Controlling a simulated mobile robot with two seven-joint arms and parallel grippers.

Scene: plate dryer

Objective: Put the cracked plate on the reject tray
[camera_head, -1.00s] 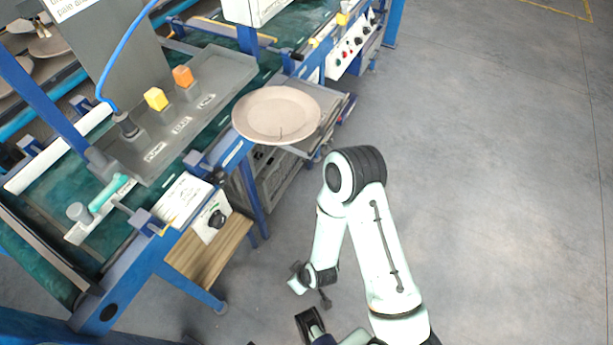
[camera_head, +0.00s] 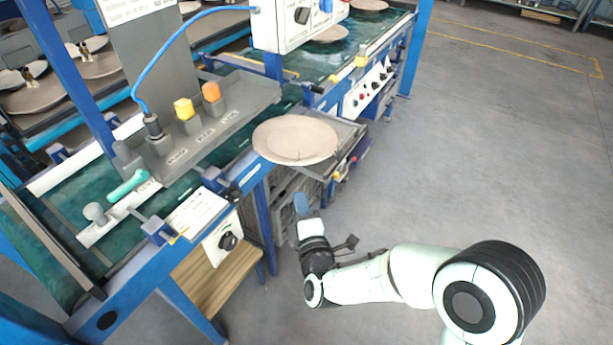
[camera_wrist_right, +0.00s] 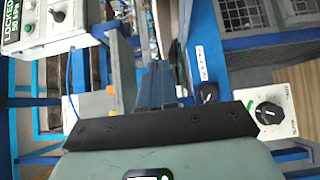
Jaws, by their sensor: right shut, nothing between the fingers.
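The cracked plate (camera_head: 295,139), pale beige with a short dark crack near its front rim, lies about level at the conveyor's side. It overlaps the grey metal tray (camera_head: 347,134), whose right part shows bare; how much of the plate rests on it is hidden. My right gripper (camera_head: 302,203) is below and in front of the plate, apart from it, shut and empty with its blue fingers pointing up. The fingers also show in the right wrist view (camera_wrist_right: 155,85). My left gripper is in no view.
A control box with a black knob (camera_head: 228,241) and a wooden shelf (camera_head: 215,275) stand left of my right gripper. Wire crates (camera_head: 290,205) sit under the tray. The floor at right is clear.

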